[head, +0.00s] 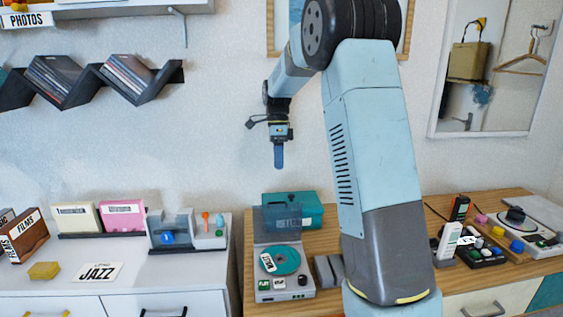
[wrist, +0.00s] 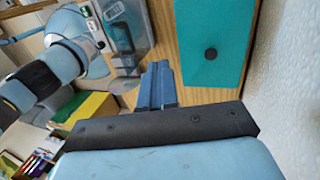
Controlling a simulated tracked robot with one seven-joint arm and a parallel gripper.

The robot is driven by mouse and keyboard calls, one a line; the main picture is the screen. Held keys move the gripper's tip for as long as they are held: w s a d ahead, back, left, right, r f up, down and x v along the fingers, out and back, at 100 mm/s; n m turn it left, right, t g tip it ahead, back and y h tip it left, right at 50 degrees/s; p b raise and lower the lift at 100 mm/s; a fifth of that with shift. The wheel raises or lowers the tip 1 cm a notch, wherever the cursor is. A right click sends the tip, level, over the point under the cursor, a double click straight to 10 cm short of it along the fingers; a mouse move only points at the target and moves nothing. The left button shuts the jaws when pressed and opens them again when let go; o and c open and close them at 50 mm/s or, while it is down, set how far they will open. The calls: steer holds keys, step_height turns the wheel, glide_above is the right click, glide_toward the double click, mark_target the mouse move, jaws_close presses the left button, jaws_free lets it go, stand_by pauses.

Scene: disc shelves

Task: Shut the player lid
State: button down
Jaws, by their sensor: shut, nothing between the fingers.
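The grey player (head: 263,297) stands on the wooden top in the head view, left of my arm. Its dark see-through lid (head: 277,217) stands raised at the back edge. A teal disc (head: 288,259) with a white label lies in the player. My gripper (head: 279,157) is shut and empty, pointing down, and appears above the raised lid and apart from it. In the wrist view its blue fingers (wrist: 158,85) are together over the wooden top.
A teal box (head: 306,209) stands behind the player; it also shows in the wrist view (wrist: 205,30). Grey blocks (head: 327,271) stand right of the player. A white cabinet (head: 130,273) with a JAZZ card is to the left. The wall is close behind.

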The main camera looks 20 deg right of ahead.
steer(key=s+a+f, duration=0.1)
steer(key=s+f, duration=0.4)
steer(key=f, duration=0.2)
steer(key=shift+s+a+f, duration=0.15)
steer(key=shift+s+f, duration=0.1)
steer(key=shift+s, duration=0.15)
